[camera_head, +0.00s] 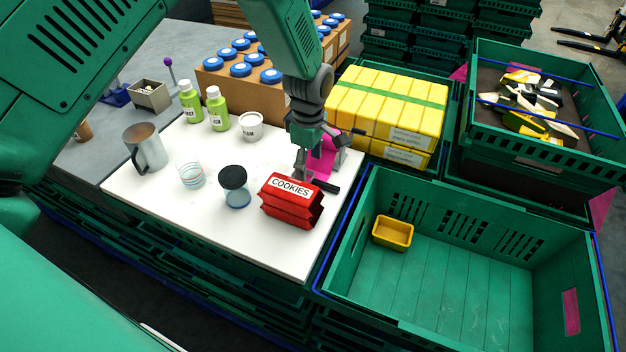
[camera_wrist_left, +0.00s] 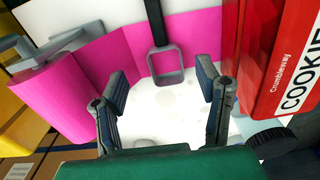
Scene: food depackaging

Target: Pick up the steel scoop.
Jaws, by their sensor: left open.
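The steel scoop, as far as I can tell, is the tool with a grey squarish head and a black handle (camera_head: 325,186) on the white board, between the red cookies pack and a pink object. In the left wrist view its grey head (camera_wrist_left: 166,68) lies just beyond the finger gap, with the handle running up out of the frame. My left gripper (camera_head: 304,172) points down over this spot; in its wrist view the fingers (camera_wrist_left: 165,98) are open, with nothing between them. The arm hides part of the scoop in the head view. My right gripper is not visible.
The red cookies pack (camera_head: 291,204) and pink object (camera_head: 322,165) stand close on either side. A black-lidded jar (camera_head: 235,186), glass (camera_head: 191,175), metal jug (camera_head: 146,148) and green bottles (camera_head: 218,110) share the board. A green crate (camera_head: 450,280) holds a yellow tub (camera_head: 392,232).

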